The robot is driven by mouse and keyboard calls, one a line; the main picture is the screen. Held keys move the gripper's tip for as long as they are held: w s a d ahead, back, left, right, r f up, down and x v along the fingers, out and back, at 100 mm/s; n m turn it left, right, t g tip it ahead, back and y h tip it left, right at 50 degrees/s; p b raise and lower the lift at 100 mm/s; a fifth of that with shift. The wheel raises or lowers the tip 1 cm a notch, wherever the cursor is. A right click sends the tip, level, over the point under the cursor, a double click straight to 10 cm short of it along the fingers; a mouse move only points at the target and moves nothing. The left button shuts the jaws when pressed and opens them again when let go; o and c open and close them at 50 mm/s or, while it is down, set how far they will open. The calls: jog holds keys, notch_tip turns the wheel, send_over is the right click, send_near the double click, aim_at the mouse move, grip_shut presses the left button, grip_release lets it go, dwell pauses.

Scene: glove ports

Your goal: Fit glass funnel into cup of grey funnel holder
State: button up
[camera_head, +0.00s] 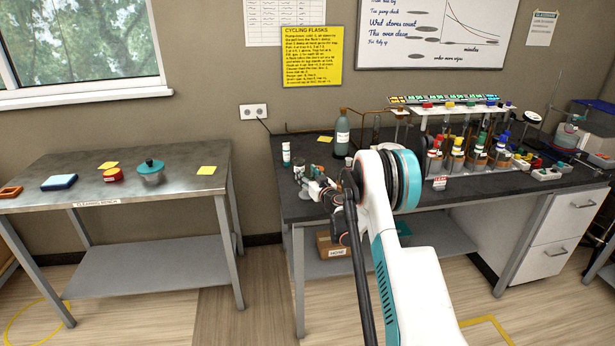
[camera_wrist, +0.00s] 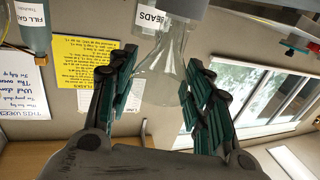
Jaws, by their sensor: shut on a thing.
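My gripper (camera_wrist: 160,75) shows in the wrist view with its dark teal-padded fingers on either side of a clear glass piece, which I take to be the glass funnel (camera_wrist: 163,75). The fingers are shut on it. In the head view my gripper (camera_head: 312,188) is over the left end of the dark bench, partly hidden by my arm. I cannot make out the holder's cup there.
The dark bench (camera_head: 440,196) holds a green bottle (camera_head: 342,135), a small white-labelled vial (camera_head: 286,154) and a rack of several coloured-top columns (camera_head: 478,150). A metal table (camera_head: 120,193) stands left, carrying a teal-lidded pot (camera_head: 150,173). Floor between them is clear.

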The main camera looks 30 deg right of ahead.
jog(key=shift+s+f, duration=0.1)
jog(key=shift+f, duration=0.15)
jog(key=shift+s+f+b, duration=0.1)
jog(key=shift+f+b, duration=0.05)
jog(key=shift+b, duration=0.2)
jog(key=o, duration=1)
jog(key=shift+r+p, duration=0.4)
jog(key=shift+p, duration=0.15)
jog(key=shift+s, duration=0.2)
jog(key=s+p, duration=0.2)
jog(key=s, duration=0.9)
jog(key=shift+s+r, duration=0.15)
jog(key=shift+r, duration=0.1)
